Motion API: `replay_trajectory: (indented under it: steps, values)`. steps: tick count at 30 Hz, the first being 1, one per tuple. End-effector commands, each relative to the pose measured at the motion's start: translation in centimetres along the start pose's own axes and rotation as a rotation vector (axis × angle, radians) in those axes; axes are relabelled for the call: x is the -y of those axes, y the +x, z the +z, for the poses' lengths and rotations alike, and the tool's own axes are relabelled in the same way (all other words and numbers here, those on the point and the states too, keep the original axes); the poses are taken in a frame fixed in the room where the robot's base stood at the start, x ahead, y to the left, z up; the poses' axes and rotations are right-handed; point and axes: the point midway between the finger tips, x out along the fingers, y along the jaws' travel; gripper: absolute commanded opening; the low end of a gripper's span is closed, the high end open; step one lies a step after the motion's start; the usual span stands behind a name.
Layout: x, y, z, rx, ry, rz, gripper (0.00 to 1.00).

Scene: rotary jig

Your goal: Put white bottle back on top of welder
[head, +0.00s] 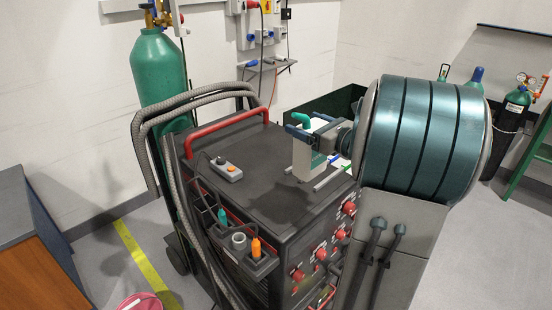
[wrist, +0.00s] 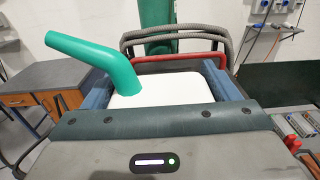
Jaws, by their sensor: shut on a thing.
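The white bottle (head: 303,160) has a bent green spout (head: 301,119). It is upright, over the right part of the welder's dark top (head: 225,195). I cannot tell whether its base touches the top; a dark shadow lies to its lower left. My gripper (head: 304,127) is shut on the bottle near its upper end, with one blue finger on each side. In the wrist view, the white bottle top (wrist: 165,87) sits between the fingers and the green spout (wrist: 92,60) points up and left. The bottle's lower part is hidden there.
A grey box with an orange button (head: 226,169) sits on the welder top, near the red handle (head: 225,126). A front holder (head: 245,255) carries an orange-tipped bottle. Grey hoses (head: 150,130) loop at the left beside a green gas cylinder (head: 158,70). The top's front middle is clear.

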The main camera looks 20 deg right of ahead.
Motion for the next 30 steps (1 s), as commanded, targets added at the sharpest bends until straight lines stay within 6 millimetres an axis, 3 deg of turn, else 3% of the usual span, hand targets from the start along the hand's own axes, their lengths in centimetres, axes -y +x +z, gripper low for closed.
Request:
replay_trajectory:
  steps: [6, 12, 17, 24, 30]
  values:
    - [-2.9, 3.9, -2.5, 0.001, 0.002, 0.006, 0.11]
    - [-4.4, 6.0, -4.1, 0.002, 0.0, 0.005, 0.11]
    - [-4.7, 6.5, -4.7, 0.002, -0.001, 0.003, 0.11]
    - [-4.7, 6.5, -7.4, 0.001, 0.002, 0.003, 0.11]
    - [-4.8, 6.5, -8.5, 0.003, -0.001, 0.004, 0.11]
